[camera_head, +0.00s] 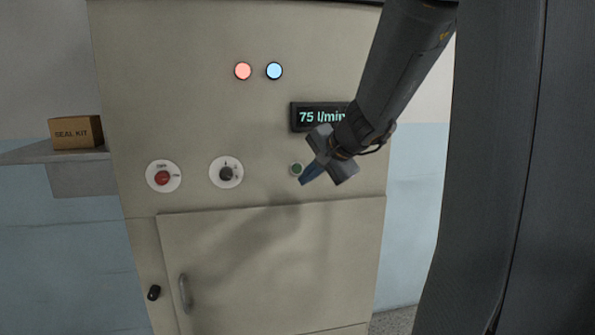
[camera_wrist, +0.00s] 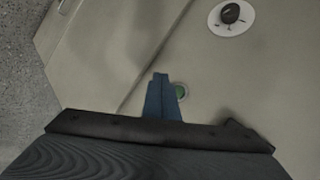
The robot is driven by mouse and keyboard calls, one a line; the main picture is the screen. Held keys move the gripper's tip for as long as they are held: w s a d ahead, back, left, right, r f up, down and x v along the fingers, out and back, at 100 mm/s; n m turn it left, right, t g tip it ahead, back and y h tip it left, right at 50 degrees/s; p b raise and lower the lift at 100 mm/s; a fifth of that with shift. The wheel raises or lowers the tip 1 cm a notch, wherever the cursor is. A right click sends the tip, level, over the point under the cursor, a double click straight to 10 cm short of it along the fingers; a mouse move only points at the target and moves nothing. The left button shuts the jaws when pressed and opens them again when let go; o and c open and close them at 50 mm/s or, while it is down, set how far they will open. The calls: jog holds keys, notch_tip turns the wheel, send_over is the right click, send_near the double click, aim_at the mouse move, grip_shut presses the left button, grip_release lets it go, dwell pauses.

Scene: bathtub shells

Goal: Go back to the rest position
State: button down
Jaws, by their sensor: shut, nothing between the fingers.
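My gripper (camera_head: 305,179) is in front of the beige control cabinet (camera_head: 190,110), just beside a small green button (camera_head: 296,169). Its blue fingers are shut with nothing between them. In the wrist view the blue fingers (camera_wrist: 160,78) are together and point at the cabinet face, with the green button (camera_wrist: 180,91) just to their right. I cannot tell whether the fingertips touch the panel. My arm comes down from the upper right and covers part of a display (camera_head: 318,117) that reads 75 l/min.
A red knob (camera_head: 162,178) and a black selector knob (camera_head: 226,173) are left of the gripper. A red lamp (camera_head: 243,71) and a blue lamp (camera_head: 274,71) glow above. A closed cabinet door (camera_head: 270,260) is below. A SEAL KIT box (camera_head: 76,132) sits on a shelf (camera_head: 40,153) at the left.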

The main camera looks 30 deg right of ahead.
dwell(0.3)
jog(key=s+a+f+n+g, duration=0.4)
jog(key=s+a+f+n, duration=0.3)
jog(key=s+f, duration=0.3)
jog(key=s+a+f+n+g+h, duration=0.1)
jog(key=s+a+f+n+g, duration=0.3)
jog(key=s+a+f+n, duration=0.3)
jog(key=s+a+f, duration=0.3)
jog(key=f, duration=0.1)
jog(key=shift+s+f+g, duration=0.3)
jog(key=shift+f+g, duration=0.1)
jog(key=shift+a, duration=0.1)
